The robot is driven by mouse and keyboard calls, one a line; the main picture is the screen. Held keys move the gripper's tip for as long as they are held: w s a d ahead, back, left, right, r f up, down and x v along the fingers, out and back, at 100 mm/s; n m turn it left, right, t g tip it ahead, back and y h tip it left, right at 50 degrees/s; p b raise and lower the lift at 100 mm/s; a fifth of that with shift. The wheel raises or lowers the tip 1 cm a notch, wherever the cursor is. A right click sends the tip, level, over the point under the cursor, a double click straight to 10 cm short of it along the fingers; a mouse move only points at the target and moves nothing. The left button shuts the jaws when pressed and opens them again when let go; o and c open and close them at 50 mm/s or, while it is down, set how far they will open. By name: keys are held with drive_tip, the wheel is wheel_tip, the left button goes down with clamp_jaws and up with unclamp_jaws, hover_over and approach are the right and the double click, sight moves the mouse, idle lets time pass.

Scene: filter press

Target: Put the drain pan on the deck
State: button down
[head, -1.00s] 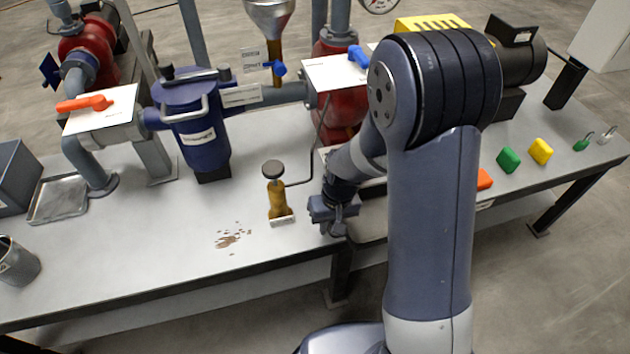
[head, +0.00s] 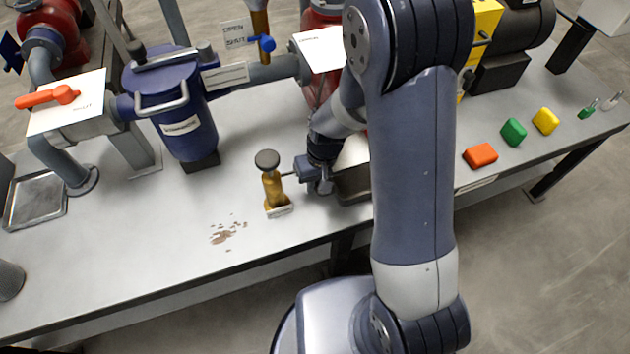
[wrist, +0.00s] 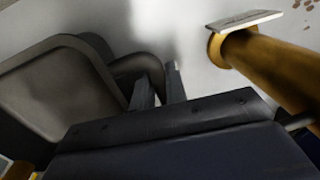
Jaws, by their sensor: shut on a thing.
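The drain pan (head: 354,186) is a grey rectangular pan with a raised rim, at the deck's front edge, partly hidden behind my arm. It also shows at the left of the wrist view (wrist: 55,90), tilted in the picture. The deck (head: 130,235) is the pale grey bench top. A brass drain valve (head: 271,188) with a dark round knob stands just left of my gripper. I cannot tell whether the pan touches the deck.
Brown flakes (head: 228,233) lie on the deck left of the valve. A blue strainer pot (head: 180,110) stands behind. A shallow metal tray (head: 36,200) lies at far left. The front left deck is mostly clear.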

drive_tip(key=c, duration=1.4)
unclamp_jaws()
wheel_tip(320, 180, up, 12)
drive_tip(key=d+p, duration=0.1)
drive_tip(key=p, duration=0.1)
drive_tip(key=shift+w+d, duration=0.2)
drive_tip(key=shift+d, duration=0.05)
